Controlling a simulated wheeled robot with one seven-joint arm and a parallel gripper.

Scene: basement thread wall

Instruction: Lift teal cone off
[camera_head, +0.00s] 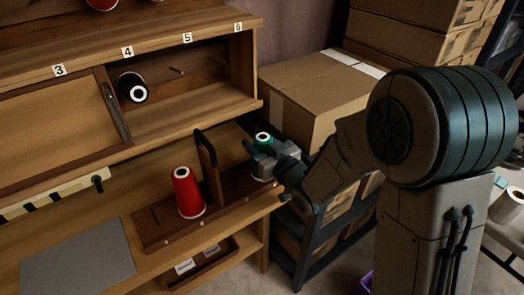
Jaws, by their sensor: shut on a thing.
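The teal cone (263,140) is at the right end of the wooden rack on the bench, with its pale top ring showing. My gripper (262,162) is shut on it from the right. A red cone (187,192) stands upright on the same rack to the left, apart from my gripper.
A dark upright divider (206,165) stands on the rack between the two cones. A black cone (133,88) sits in the cubby above, under label 4. Cardboard boxes (315,90) on a shelf stand behind my arm. A grey mat (80,262) lies at the bench's left.

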